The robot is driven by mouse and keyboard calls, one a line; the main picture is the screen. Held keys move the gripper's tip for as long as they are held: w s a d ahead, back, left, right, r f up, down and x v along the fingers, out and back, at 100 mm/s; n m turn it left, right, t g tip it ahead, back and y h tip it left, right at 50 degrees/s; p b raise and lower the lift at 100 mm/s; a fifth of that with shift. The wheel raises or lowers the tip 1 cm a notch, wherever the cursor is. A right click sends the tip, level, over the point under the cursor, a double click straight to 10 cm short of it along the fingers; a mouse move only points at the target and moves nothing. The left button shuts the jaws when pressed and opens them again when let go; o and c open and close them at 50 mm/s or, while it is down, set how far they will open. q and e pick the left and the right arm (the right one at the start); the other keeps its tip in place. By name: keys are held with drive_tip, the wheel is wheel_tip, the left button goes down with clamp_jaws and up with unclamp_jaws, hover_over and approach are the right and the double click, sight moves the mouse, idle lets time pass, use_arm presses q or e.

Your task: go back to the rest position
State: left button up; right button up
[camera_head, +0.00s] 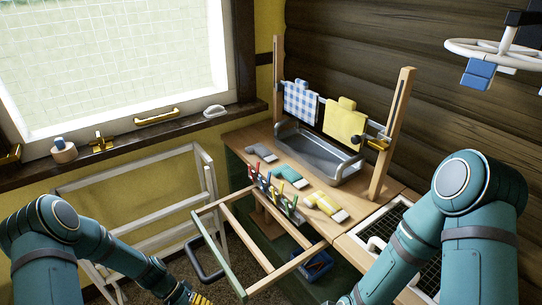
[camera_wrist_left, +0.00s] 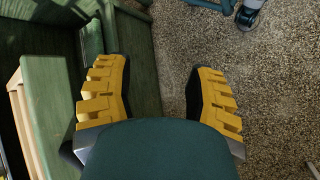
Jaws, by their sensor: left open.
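My left gripper (camera_wrist_left: 160,96) is open in the left wrist view. Its two yellow ridged fingers stand wide apart with nothing between them, over the speckled floor (camera_wrist_left: 188,50). In the head view only a bit of its yellow finger shows at the bottom edge, at the end of my left arm, left of the wooden drying frame. My right arm comes in from the right in the head view and reaches down past the bottom edge. Its gripper is out of view.
The wooden drying frame (camera_head: 233,216) juts out from the workbench (camera_head: 248,137). On the bench are a metal tub (camera_head: 318,152), several folded socks and coloured pegs. A checked cloth (camera_head: 301,103) and yellow cloth (camera_head: 344,122) hang behind. A white rack (camera_head: 130,223) stands under the window.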

use_arm(q)
drive_tip(key=s+d+r+t+y, duration=0.2)
drive_tip(key=d, duration=0.3)
drive_tip(key=s+d+r+t+y, duration=0.2)
drive_tip(key=s+d+t, duration=0.1)
drive_tip(key=d, duration=0.2)
drive_tip(key=shift+s+d+r+y, duration=0.3)
drive_tip(key=shift+s+d+r, duration=0.05)
drive_tip(key=shift+d+r, duration=0.05)
idle(0.7)
drive_tip(key=shift+c, duration=0.8)
drive_tip(key=shift+a+t, duration=0.15)
drive_tip(key=shift+t, duration=0.15)
